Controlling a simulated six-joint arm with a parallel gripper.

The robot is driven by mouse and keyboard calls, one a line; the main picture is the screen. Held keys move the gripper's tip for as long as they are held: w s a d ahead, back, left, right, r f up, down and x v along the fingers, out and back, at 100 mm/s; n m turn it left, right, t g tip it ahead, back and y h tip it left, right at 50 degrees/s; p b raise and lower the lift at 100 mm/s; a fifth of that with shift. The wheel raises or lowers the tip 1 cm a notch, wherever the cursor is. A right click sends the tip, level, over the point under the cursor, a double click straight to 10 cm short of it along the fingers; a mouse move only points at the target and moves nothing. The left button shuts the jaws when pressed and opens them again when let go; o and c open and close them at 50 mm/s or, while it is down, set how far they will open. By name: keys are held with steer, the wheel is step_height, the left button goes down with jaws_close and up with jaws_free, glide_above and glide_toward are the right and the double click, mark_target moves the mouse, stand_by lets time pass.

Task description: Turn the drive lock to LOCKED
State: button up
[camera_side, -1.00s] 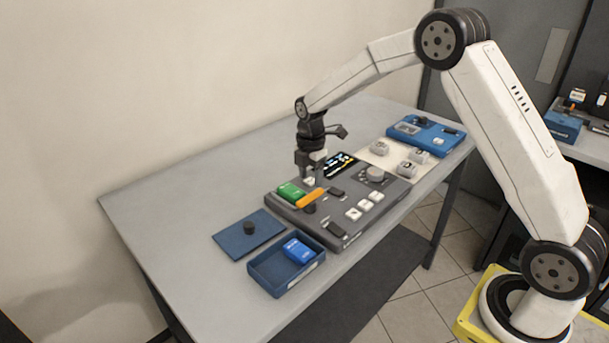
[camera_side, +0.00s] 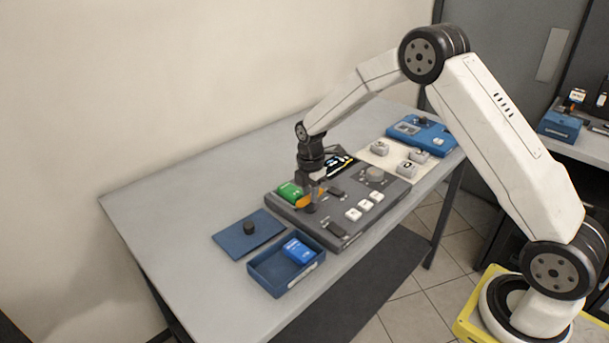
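The dark grey control console (camera_side: 345,232) lies on the table. It carries a green cartridge (camera_side: 289,192), an orange bar (camera_side: 303,202), a small screen (camera_side: 341,165), a round grey dial (camera_side: 375,174) and several white keys. My gripper (camera_side: 312,204) points down at the console's left part, by the orange bar and the spot where a small dark knob showed earlier. The gripper hides that knob and part of the bar. I cannot tell which control is the drive lock, how it is set, or whether the fingers are open, shut or touching anything.
A blue tray (camera_side: 284,282) with a blue block (camera_side: 298,251) sits in front of the console. A blue plate (camera_side: 236,238) with a black knob lies left of it. Grey blocks on a pale mat and a blue device (camera_side: 423,134) stand behind right. The table's left side is clear.

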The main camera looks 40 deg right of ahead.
jaws_close()
steer(key=shift+m, duration=0.4)
steer(key=m, duration=1.2)
steer(key=shift+m, duration=0.3)
steer(key=m, duration=0.4)
steer(key=shift+r+m, duration=0.1)
steer(key=shift+m, duration=0.2)
